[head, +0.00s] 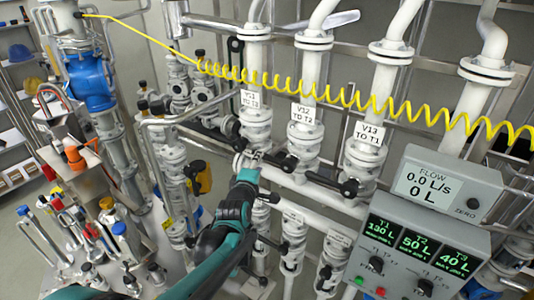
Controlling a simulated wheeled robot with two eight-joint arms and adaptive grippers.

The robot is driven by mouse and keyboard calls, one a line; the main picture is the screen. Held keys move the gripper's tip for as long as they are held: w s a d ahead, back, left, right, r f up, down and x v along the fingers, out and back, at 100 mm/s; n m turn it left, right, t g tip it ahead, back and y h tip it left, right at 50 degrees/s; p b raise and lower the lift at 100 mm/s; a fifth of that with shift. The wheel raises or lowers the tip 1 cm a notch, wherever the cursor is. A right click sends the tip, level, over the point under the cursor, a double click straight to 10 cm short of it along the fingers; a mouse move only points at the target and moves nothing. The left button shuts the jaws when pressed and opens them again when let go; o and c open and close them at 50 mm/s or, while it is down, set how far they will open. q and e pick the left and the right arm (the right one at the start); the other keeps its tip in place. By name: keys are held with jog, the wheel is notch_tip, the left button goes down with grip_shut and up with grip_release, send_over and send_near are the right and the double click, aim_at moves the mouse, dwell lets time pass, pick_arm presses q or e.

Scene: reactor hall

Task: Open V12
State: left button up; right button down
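The V12 label (302,115), reading "V12 TO T2", hangs on the middle of three white vertical pipes. Below it is the V12 valve (289,163), with a dark hub and a dark lever that appears to reach left toward my gripper. My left gripper (249,157) is at the lower part of the left pipe, close to the left end of that lever. I cannot tell whether it touches the lever, and its fingers are too small to read as open or shut. My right gripper is not in view.
Similar valves sit beside it, under the V11 label (251,99) and the V13 label (367,133). A yellow coiled hose (300,87) crosses in front of the pipes. A flow meter (436,190) and a tank display box (415,255) stand at right.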

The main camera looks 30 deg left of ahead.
pick_arm(q)
jog(key=x, duration=0.6)
jog(key=shift+w+f+b, duration=0.2)
jog(key=shift+w+b, duration=0.1)
jog(key=shift+w, duration=0.1)
grip_shut()
